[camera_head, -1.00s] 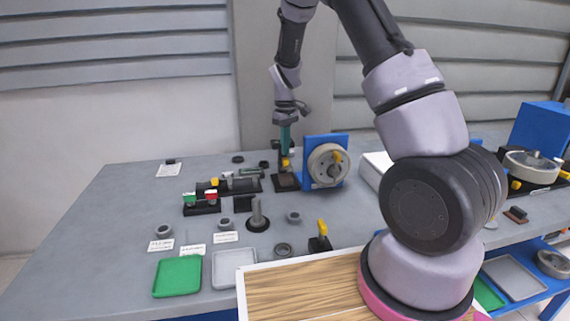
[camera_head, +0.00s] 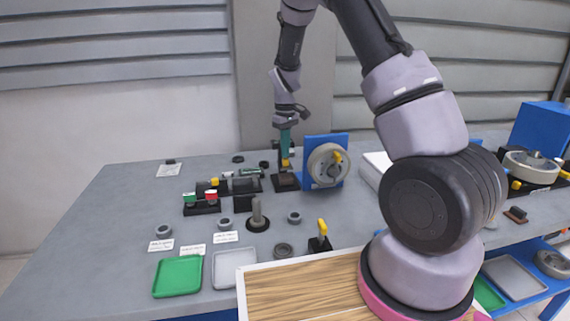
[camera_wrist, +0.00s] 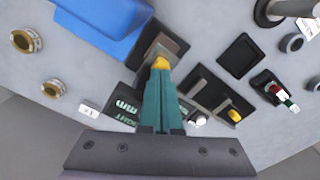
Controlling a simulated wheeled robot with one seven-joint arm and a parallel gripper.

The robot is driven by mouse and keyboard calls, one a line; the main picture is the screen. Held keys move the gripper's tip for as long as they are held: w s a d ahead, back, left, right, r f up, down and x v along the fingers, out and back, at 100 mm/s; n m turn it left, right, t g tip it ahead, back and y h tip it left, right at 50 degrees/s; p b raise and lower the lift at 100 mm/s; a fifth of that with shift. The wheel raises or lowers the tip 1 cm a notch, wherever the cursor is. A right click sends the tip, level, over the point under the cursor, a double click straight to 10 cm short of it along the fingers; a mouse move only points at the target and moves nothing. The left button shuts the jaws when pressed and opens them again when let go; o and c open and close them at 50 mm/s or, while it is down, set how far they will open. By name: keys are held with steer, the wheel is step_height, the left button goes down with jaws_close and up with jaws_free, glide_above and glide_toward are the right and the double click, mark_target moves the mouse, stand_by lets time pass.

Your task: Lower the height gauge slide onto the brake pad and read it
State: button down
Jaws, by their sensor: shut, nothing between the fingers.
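My gripper (camera_head: 286,152) has teal fingers. They are closed together with nothing between them, pointing down at the back of the bench. In the wrist view my gripper (camera_wrist: 161,72) is right over a small yellow part, apparently the height gauge slide (camera_wrist: 160,63). The slide also shows in the head view (camera_head: 285,163), just under the fingertips; I cannot tell whether they touch. The dark gauge base (camera_head: 285,183) stands on the bench beside a blue stand. A black display with white lettering (camera_wrist: 125,107) lies near the base. The brake pad cannot be made out clearly.
The blue stand with a grey wheel (camera_head: 328,165) is close to the right of the gauge. A black fixture with a yellow knob (camera_wrist: 215,95) lies on the other side. Green (camera_head: 178,277) and grey (camera_head: 235,267) trays lie at the front left. The left bench surface is mostly clear.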

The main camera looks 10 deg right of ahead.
steer(key=shift+f, duration=2.05)
steer(key=shift+r, duration=4.55)
steer(key=s+d+r+m+t+y, duration=0.1)
steer(key=s+d+r+m+t, duration=0.15)
steer(key=s+r, duration=0.6)
steer(key=s+d+r+m+t+y, duration=0.1)
steer(key=s+d+r+m, duration=0.3)
steer(key=r, duration=0.7)
steer(key=s+r+m+t, duration=0.2)
steer(key=s+r, duration=0.1)
steer(key=s, duration=0.5)
steer(key=s+r+m+t, duration=0.1)
steer(key=s+r, duration=0.1)
steer(key=s, duration=0.7)
steer(key=shift+s+a+r+m+t, duration=0.3)
steer(key=shift+a+r+m+t, duration=0.05)
steer(key=shift+r, duration=0.05)
